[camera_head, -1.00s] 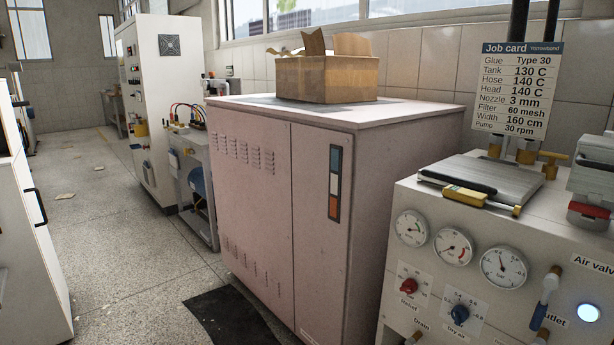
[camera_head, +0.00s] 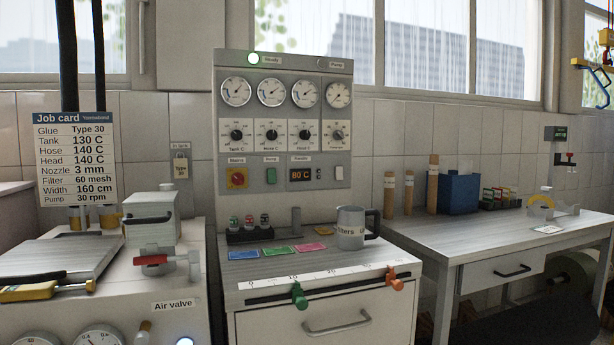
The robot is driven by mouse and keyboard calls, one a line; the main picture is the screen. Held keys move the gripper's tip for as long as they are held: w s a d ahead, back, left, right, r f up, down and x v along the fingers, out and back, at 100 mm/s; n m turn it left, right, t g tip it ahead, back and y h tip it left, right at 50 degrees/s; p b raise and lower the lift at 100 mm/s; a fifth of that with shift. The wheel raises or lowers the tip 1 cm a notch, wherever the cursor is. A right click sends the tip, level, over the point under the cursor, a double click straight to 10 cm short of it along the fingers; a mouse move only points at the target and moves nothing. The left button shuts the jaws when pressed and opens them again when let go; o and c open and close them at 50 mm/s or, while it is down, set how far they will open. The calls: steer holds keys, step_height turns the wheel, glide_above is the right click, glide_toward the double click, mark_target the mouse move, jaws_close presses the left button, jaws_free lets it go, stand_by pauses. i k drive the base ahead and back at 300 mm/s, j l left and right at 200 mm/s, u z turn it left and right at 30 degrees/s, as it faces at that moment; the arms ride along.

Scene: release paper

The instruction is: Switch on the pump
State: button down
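A grey upright control panel (camera_head: 285,150) stands in the middle of the head view, facing me. The small labels above these are too blurred to read surely. Four dials sit above, the rightmost dial (camera_head: 338,131) being set apart from the other three. My gripper is not in view.
A job card (camera_head: 75,160) at the left reads Pump 30 rpm. A grey jug (camera_head: 351,228) and small bottles stand on the ledge below the panel. A green clamp (camera_head: 299,296) and orange clamp (camera_head: 395,279) sit on a ruler rail. A workbench (camera_head: 450,236) stands right.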

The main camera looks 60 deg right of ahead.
mark_target(271, 173)
steer(key=z, duration=1.45)
steer(key=i+j+z, duration=0.1)
steer(key=j+z, duration=0.4)
steer(key=j, duration=0.4)
steer(key=i+j, duration=0.25)
steer(key=i, duration=0.2)
